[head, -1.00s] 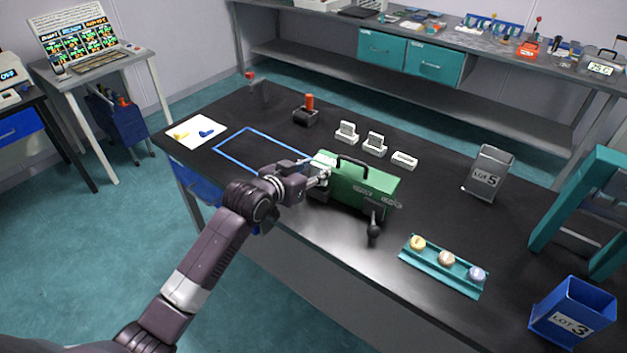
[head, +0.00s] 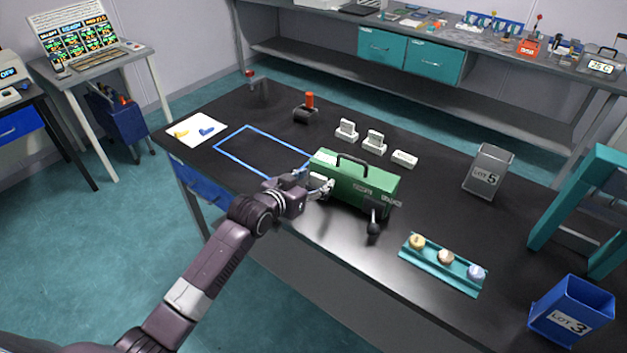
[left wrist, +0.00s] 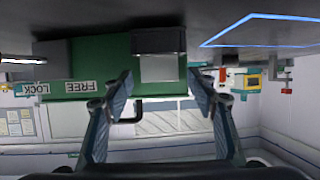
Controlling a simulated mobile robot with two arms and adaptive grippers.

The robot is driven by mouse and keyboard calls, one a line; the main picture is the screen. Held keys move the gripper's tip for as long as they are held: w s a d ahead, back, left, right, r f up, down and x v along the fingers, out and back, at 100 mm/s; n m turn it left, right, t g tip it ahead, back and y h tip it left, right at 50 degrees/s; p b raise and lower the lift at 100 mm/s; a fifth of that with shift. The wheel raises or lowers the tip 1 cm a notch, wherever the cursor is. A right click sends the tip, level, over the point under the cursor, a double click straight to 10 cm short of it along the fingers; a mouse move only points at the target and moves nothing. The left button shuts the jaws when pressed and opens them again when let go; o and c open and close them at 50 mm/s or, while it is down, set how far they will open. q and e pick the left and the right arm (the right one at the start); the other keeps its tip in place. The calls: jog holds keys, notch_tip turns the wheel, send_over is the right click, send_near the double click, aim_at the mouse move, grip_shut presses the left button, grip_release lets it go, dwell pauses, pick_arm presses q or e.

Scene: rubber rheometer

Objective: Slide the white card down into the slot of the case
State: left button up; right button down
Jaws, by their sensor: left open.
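The green case (head: 352,190) with a black carry handle stands on the dark bench. In the left wrist view, which is upside down, its green face (left wrist: 95,60) carries FREE and LOCK labels. A pale square card (left wrist: 160,68) shows against that face, at the edge of a dark block (left wrist: 158,40). I cannot tell how deep the card sits in the slot there. My left gripper (head: 325,187) is at the case's left end. In the left wrist view its fingers (left wrist: 160,88) are spread on either side of the card, with gaps. My right gripper is out of view.
Two white stands with upright plates (head: 347,130) (head: 374,142) and a low white block (head: 404,159) stand behind the case. A black lever (head: 374,226) sticks out in front. A teal tray (head: 440,268) with round samples lies to the right. The blue outlined area (head: 235,160) is empty.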

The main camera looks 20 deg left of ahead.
pick_arm(q)
jog(key=shift+r, duration=0.15)
jog(key=shift+s+a+r, duration=0.1)
jog(key=shift+s+a, duration=0.05)
jog(key=shift+s, duration=0.45)
jog(key=b+v, duration=0.1)
jog(key=v, duration=0.9)
jog(key=shift+s+r, duration=0.2)
jog(key=shift+s, duration=0.15)
jog(key=shift+f, duration=0.1)
